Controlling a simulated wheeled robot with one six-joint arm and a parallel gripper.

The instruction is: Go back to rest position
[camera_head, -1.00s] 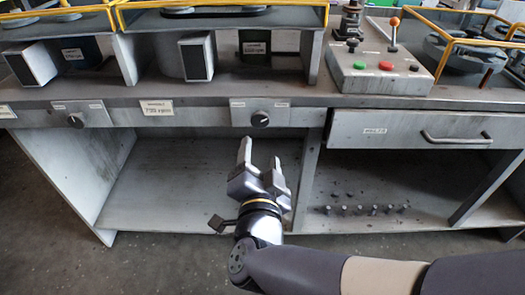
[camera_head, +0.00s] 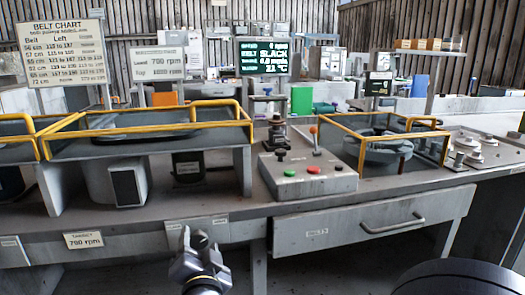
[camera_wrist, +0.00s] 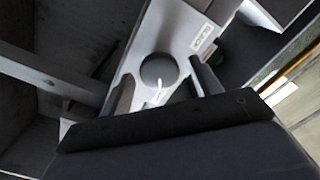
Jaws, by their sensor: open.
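My gripper (camera_head: 195,243) is at the lower middle of the head view, in front of the workbench's front edge. In the wrist view its two fingers (camera_wrist: 165,88) stand apart with nothing held between them. A round dark knob (camera_wrist: 158,68) with a white pointer mark shows between the fingers in the wrist view, on a grey panel (camera_wrist: 168,28). I cannot tell the exact gap between fingers and knob. In the head view the gripper hides the knob; part of its panel (camera_head: 214,230) shows beside the fingers.
A control box (camera_head: 307,177) with red and green buttons and an orange-topped lever stands on the bench. Yellow-railed guards (camera_head: 150,127) stand left and right of it. A drawer (camera_head: 370,226) with a handle is at right. A belt chart (camera_head: 62,50) and a screen (camera_head: 264,57) stand behind.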

